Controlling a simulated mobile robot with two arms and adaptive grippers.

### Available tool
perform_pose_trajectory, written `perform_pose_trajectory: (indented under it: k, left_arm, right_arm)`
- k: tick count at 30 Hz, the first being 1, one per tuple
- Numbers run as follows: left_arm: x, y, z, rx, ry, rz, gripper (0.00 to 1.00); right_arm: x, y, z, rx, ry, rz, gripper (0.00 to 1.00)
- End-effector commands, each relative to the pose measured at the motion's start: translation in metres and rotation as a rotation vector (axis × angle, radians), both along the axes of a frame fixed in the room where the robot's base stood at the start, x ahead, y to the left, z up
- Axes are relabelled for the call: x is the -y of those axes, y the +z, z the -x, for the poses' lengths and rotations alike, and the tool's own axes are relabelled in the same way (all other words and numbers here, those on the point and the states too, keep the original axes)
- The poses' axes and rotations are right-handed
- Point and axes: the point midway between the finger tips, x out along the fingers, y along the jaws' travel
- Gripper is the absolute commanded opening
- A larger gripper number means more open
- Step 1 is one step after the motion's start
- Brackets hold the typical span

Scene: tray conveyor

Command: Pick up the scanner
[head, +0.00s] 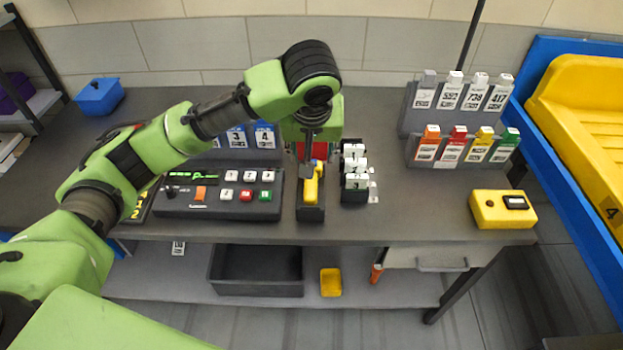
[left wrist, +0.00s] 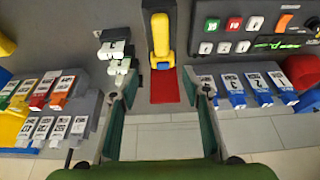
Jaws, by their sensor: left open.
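The scanner (head: 311,184) is yellow and stands in a dark holder (head: 310,213) near the middle of the table, partly covered by my gripper in the head view. It also shows in the left wrist view (left wrist: 160,36), top centre, with its holder around it. My left gripper (head: 307,168) points down just above and behind the scanner. My right gripper is in neither view.
A button panel (head: 228,194) stands close left of the holder, and a rack with white tags (head: 355,176) close right. A red patch (left wrist: 165,87) lies behind the scanner.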

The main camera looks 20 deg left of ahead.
Motion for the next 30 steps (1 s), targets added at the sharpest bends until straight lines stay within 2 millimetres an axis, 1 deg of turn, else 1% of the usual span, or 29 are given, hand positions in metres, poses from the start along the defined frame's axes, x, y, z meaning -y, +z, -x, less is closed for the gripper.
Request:
perform_pose_trajectory:
  k: [6, 10, 12, 19, 25, 27, 30]
  left_arm:
    - [-0.006, -0.038, -0.014, -0.005, 0.002, -0.003, 0.43]
    - [-0.007, -0.060, -0.022, -0.003, 0.001, -0.001, 0.43]
    - [-0.008, -0.068, -0.025, -0.001, 0.001, -0.001, 0.43]
    - [-0.011, -0.083, -0.029, -0.002, -0.001, -0.002, 0.43]
    - [-0.015, -0.113, -0.032, -0.002, -0.001, -0.002, 0.43]
    - [-0.016, -0.120, -0.035, -0.002, -0.001, -0.002, 0.43]
    - [-0.016, -0.126, -0.037, -0.001, -0.002, -0.002, 0.43]
  right_arm:
    - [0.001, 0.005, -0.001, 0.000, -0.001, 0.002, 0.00]
    - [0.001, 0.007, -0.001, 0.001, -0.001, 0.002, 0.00]
    - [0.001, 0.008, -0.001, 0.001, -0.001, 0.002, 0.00]
    - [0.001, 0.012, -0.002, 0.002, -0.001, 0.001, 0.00]
    - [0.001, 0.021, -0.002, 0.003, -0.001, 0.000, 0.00]
    - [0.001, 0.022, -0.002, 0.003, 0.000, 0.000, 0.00]
    - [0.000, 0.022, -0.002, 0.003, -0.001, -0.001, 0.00]
